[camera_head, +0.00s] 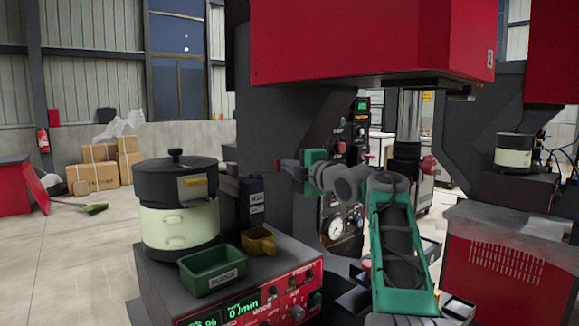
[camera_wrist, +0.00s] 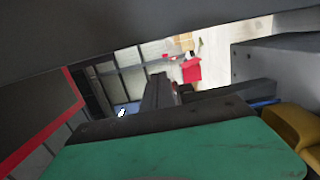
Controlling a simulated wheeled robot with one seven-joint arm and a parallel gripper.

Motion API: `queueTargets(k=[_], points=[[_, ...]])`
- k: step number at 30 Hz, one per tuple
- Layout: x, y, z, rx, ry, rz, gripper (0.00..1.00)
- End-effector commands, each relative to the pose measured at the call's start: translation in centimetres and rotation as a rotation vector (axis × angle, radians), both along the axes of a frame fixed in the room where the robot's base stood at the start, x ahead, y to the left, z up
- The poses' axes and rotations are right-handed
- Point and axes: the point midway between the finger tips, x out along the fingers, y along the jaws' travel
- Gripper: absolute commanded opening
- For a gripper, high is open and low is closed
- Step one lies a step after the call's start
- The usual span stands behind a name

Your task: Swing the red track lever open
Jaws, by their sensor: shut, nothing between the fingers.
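My gripper (camera_head: 287,163) is at the end of my green and grey arm, in front of the dark machine column and above the yellow scoop. Its dark fingers point left and look shut and empty. They also show in the wrist view (camera_wrist: 165,92) beyond the green gripper body. A small red piece (camera_head: 278,165) shows right at the fingertips in the head view. I cannot tell whether it is the track lever, or whether the fingers touch it. No track lever can be made out clearly in the wrist view.
The feeder bowl (camera_head: 178,215), black and cream, stands left on the red control unit (camera_head: 262,296). A green PURGE bin (camera_head: 212,270) and a yellow scoop (camera_head: 259,241) sit on this unit. The red machine head (camera_head: 370,40) hangs above my arm. A pressure gauge (camera_head: 335,228) is behind.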

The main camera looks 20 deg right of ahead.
Motion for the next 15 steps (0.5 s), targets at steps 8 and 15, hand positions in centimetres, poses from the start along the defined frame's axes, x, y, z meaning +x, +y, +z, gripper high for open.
queueTargets(k=[8,15], points=[[-0.2,0.1,0.0,-0.001,-0.001,0.002,0.0],[-3.9,-0.8,-0.2,-0.003,-0.002,-0.003,0.0]])
